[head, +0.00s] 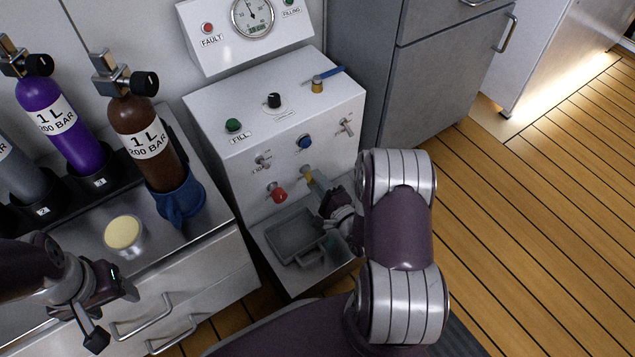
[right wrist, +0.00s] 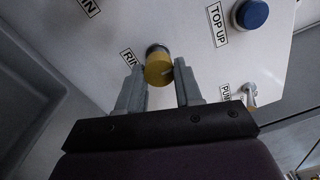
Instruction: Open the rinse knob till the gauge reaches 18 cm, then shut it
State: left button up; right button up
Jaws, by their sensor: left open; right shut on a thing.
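The rinse knob (right wrist: 158,68) is a yellow round knob on the white panel front; its "RIN..." label is partly covered by a finger in the right wrist view. My right gripper (right wrist: 160,80) has one finger on each side of the knob and is shut on it. In the head view the right gripper (head: 318,184) reaches the yellow knob (head: 308,174) from the lower right. The round gauge (head: 252,16) sits on the upper panel; its reading is too small to tell. My left gripper (head: 112,310) is open and empty at the lower left, above the drawer front.
A blue knob (head: 305,142), a red knob (head: 278,194) and a green button (head: 234,125) are close by on the panel. A grey basin (head: 292,236) lies below. Bottles, including a brown one (head: 140,125), and a round tin (head: 124,234) stand on the left counter.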

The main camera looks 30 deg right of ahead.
jog(key=o, duration=1)
jog(key=shift+s, duration=0.1)
jog(key=shift+o, duration=0.2)
jog(key=s+p, duration=0.4)
jog(key=s, duration=0.8)
jog(key=shift+s+d+f, duration=0.3)
jog(key=shift+d+f, duration=0.1)
jog(key=shift+d, duration=0.05)
jog(key=shift+s, duration=0.1)
